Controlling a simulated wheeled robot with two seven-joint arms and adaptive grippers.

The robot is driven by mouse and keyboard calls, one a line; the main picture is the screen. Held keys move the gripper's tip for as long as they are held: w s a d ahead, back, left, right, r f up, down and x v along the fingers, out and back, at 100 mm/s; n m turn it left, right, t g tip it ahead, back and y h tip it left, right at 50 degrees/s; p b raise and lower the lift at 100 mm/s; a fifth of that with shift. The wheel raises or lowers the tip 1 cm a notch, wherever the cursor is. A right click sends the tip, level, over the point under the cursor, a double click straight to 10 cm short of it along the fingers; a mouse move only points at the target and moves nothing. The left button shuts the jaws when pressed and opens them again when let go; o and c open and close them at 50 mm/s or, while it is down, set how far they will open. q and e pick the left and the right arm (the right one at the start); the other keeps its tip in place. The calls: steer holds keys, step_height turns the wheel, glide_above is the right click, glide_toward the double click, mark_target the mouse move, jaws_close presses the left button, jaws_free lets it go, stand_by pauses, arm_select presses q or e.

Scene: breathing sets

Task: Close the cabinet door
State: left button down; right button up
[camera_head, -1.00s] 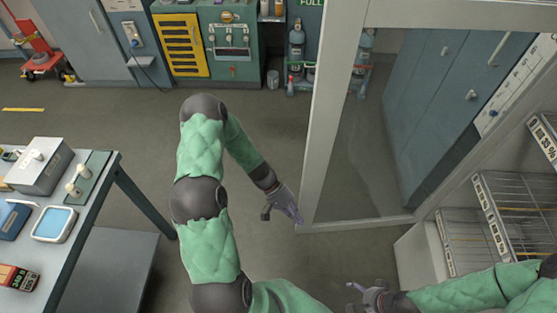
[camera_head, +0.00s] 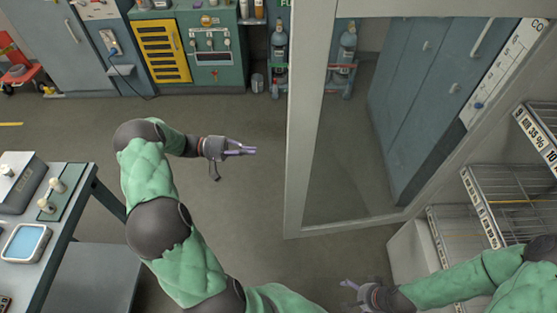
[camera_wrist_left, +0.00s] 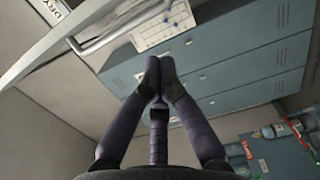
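The cabinet door (camera_head: 298,180), a glass pane in a pale frame, stands swung open in the middle of the head view. The cabinet with wire shelves (camera_head: 505,190) is at the right, its front uncovered. My left gripper (camera_head: 252,150) is left of the door's free edge, apart from it, with fingers pointing right. In the left wrist view its fingers (camera_wrist_left: 160,62) meet at the tips with nothing between them. A pale frame with a bar handle (camera_wrist_left: 100,38) shows there at the upper left. My right gripper (camera_head: 347,286) is low, before the cabinet; its finger gap is unclear.
A table (camera_head: 85,205) with a grey box and a blue-topped tray stands at the left. Blue-grey lockers (camera_head: 430,100) show through the glass. A green machine with a yellow panel (camera_head: 163,50) stands at the back. The floor (camera_head: 230,210) between table and door is clear.

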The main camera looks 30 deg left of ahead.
arm_select(q)
steer(key=w+d+b, duration=0.1)
steer(key=d+b, duration=0.1)
steer(key=d, duration=0.9)
steer(key=shift+d, duration=0.25)
